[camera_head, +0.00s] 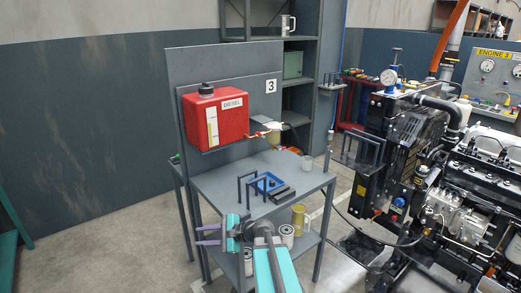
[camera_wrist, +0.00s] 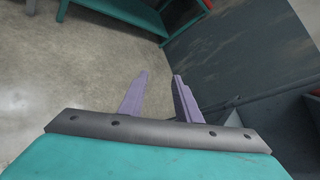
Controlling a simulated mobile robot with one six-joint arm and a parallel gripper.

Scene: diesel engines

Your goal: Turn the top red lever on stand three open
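Stand three (camera_head: 236,178) is a grey table with a grey back panel bearing a "3" sign. A red diesel tank (camera_head: 216,119) with a black cap hangs on the panel. A small red lever (camera_head: 258,135) shows at a brass-coloured fitting to the right of the tank's lower edge. Another small red part (camera_head: 284,148) shows lower and further right; I cannot tell which shape it has. My gripper (camera_head: 197,236) is in front of the stand's left front, below and left of the lever, pointing left. In the wrist view its two purple fingers (camera_wrist: 157,95) are apart with nothing between them.
Black brackets and a blue frame (camera_head: 268,184) lie on the tabletop. A large engine (camera_head: 430,170) stands to the right. Floor at the left is clear.

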